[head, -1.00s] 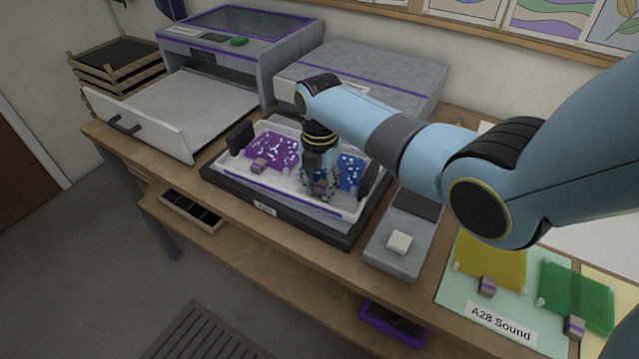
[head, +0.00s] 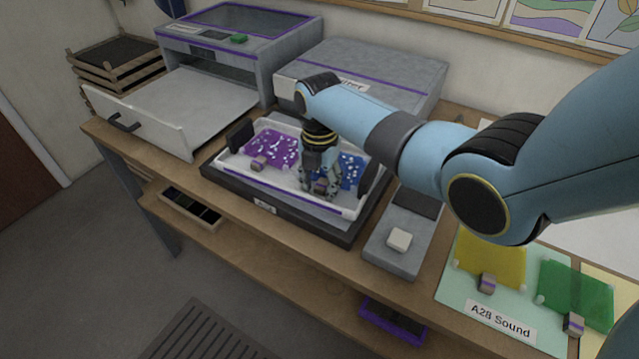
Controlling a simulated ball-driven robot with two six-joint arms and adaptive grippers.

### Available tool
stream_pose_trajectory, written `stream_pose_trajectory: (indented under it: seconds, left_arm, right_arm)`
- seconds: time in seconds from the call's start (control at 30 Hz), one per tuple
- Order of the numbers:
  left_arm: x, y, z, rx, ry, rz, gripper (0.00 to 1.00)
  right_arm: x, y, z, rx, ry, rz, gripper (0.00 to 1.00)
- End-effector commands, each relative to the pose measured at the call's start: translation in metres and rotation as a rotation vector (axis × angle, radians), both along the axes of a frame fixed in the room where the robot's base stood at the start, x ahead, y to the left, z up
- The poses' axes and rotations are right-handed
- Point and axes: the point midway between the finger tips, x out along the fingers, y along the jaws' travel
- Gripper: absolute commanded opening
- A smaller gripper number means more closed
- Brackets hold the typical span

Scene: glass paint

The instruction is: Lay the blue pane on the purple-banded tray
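The purple-banded tray (head: 285,200) is a white shallow tray with a purple stripe along its front, on a dark base with a label. The blue pane (head: 350,170), speckled white, is inside the right half of the tray, partly hidden by my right gripper. My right gripper (head: 320,191) points down over the pane's left part, its fingers around a small block (head: 321,186). I cannot tell whether they grip it or stand apart from it. My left gripper is not in view.
A speckled purple pane (head: 272,151) with a small block lies in the tray's left half. A grey slab (head: 396,256) with a white block is to the right. Yellow (head: 490,258) and green (head: 575,294) panes lie further right. A grey machine (head: 235,45) with an open drawer stands behind left.

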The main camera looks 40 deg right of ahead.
Motion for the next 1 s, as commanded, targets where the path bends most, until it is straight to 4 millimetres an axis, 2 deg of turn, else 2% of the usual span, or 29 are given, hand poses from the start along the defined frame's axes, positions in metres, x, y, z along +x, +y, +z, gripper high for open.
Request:
stream_pose_trajectory:
  seconds: [0.3,0.43,0.57,0.8,1.0]
  left_arm:
    - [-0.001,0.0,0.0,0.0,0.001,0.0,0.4]
    - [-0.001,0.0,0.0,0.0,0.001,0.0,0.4]
    - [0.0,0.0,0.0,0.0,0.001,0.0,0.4]
    - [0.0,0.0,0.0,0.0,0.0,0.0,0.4]
    - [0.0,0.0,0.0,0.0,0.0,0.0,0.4]
  right_arm:
    - [0.0,0.0,0.0,0.0,0.001,0.0,0.52]
    - [0.001,0.0,0.01,0.0,-0.002,0.0,0.52]
    - [0.0,0.0,0.033,0.0,-0.004,0.001,0.52]
    - [0.001,0.0,0.087,0.0,-0.004,0.0,0.52]
    - [0.0,0.0,0.114,0.0,-0.001,0.0,0.52]
